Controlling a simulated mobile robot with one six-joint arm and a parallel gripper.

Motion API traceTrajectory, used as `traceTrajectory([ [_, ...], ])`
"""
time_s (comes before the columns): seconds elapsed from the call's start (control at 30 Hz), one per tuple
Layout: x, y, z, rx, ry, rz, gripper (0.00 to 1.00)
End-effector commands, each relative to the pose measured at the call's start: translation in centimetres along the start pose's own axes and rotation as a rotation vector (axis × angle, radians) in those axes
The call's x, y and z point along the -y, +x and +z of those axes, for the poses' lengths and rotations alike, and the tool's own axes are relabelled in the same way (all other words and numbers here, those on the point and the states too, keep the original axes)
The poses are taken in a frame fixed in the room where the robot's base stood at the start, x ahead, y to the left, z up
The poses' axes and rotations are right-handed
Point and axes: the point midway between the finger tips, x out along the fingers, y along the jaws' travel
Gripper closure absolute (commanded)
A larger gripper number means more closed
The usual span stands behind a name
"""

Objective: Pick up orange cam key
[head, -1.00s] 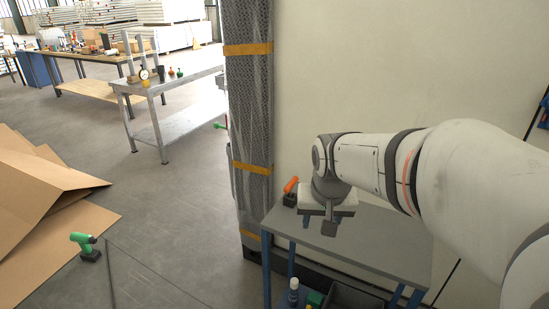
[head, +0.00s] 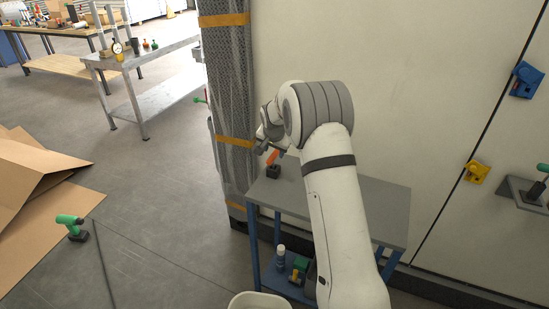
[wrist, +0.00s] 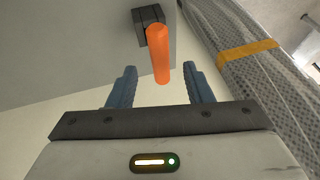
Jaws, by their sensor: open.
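The orange cam key (head: 272,157) stands tilted on a black block at the left end of the grey table (head: 335,208). In the wrist view the orange cam key (wrist: 160,55) shows as a rounded bar, with the dark block (wrist: 147,22) behind it. My gripper (wrist: 161,74) is open, its two blue-grey fingers on either side of the key's near end in the picture. I see no contact, and the depth between them is unclear. In the head view my gripper (head: 262,146) is small and partly hidden by my wrist, just above and left of the key.
A mesh-wrapped column with yellow bands (head: 234,100) stands close to the left of the table. A pale wall (head: 400,90) is behind. Bottles and boxes sit on the lower shelf, and a white bin (head: 260,300) is in front.

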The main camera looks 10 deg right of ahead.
Motion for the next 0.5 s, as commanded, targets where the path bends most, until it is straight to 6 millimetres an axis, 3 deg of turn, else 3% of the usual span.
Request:
traceTrajectory([
  [0.5,0.0,6.0,-0.1,0.002,0.000,0.001,0.54],
])
